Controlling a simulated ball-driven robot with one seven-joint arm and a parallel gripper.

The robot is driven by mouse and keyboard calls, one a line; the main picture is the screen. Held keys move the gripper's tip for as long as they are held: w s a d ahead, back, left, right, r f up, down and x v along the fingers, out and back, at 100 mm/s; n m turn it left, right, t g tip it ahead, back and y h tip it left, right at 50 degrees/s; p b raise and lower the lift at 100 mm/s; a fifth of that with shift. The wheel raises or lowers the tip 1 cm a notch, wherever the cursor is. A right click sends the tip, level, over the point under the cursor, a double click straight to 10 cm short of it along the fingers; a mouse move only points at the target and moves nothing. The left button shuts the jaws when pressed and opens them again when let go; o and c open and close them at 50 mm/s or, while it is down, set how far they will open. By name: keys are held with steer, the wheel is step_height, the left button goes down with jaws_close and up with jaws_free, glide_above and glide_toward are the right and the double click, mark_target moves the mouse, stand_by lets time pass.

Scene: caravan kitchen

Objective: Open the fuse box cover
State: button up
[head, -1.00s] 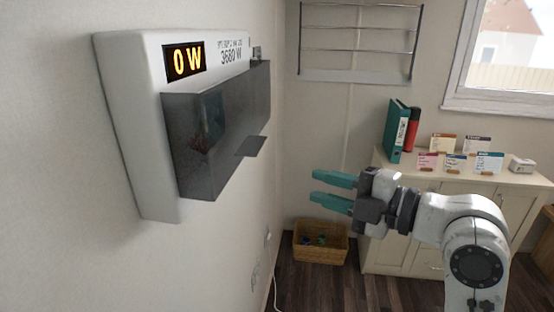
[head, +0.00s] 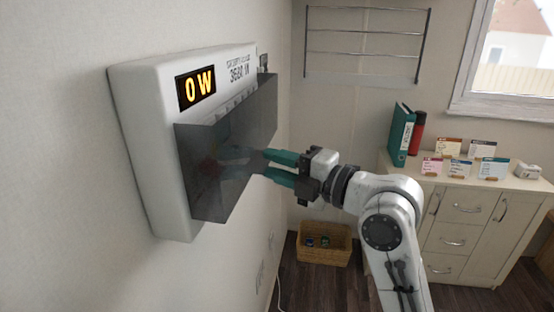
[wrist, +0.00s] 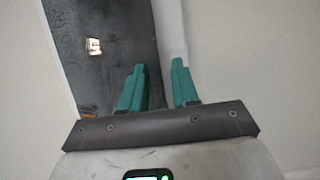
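The fuse box (head: 150,150) is a white wall unit at the left with an orange "0 W" display (head: 197,87). Its cover (head: 232,165) is dark, smoky and see-through, and it stands tilted out from the box. My gripper (head: 266,166) is at the cover's right side with its teal fingers apart. Fingertip shapes show dimly through the cover, so the tips seem to be behind it. In the wrist view the dark cover (wrist: 105,45) lies left of my gripper (wrist: 160,68), with nothing clearly held. The cover's tab is not visible.
A wicker basket (head: 324,245) is on the floor. A wire rack (head: 365,45) hangs on the back wall. The space below the fuse box is clear.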

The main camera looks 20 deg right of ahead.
steer(key=shift+w, duration=0.1)
steer(key=shift+c, duration=0.3)
jaws_close()
steer(key=shift+f, duration=0.1)
stand_by(1.0)
